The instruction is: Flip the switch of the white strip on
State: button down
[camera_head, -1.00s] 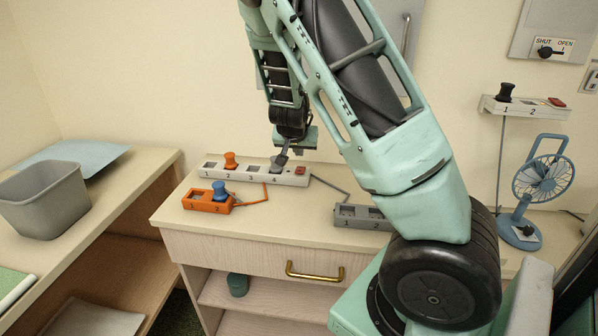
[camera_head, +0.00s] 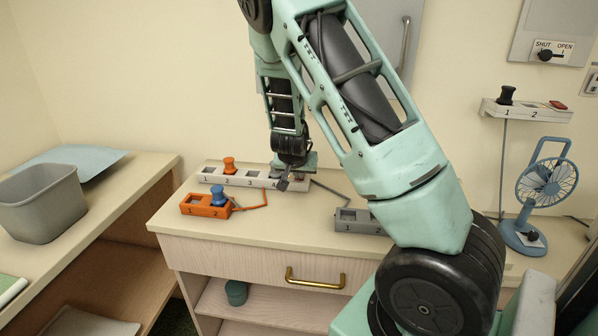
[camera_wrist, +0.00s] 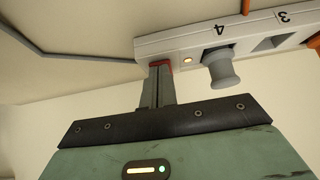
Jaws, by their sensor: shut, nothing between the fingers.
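The white strip (camera_head: 212,179) lies along the back of the cabinet top, with numbered sockets. An orange plug (camera_head: 229,164) stands in socket 2. In the wrist view the strip (camera_wrist: 205,42) shows a grey plug (camera_wrist: 222,70) in socket 4. Its red switch (camera_wrist: 161,63) is at the end, with a small lit amber lamp (camera_wrist: 187,60) beside it. My gripper (camera_head: 283,184) is at the strip's right end. In the wrist view my shut fingertips (camera_wrist: 160,73) are at the switch and partly cover it; contact is unclear. In the head view the switch is hidden.
An orange strip (camera_head: 193,209) with a blue plug (camera_head: 219,194) lies in front of the white strip. A grey strip (camera_head: 352,226) is to the right. A grey bin (camera_head: 40,205) stands on the left counter. A blue fan (camera_head: 545,185) stands on the right.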

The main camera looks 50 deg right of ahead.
jog(key=shift+r, duration=0.15)
jog(key=shift+r+p, duration=0.75)
jog(key=shift+p, duration=0.15)
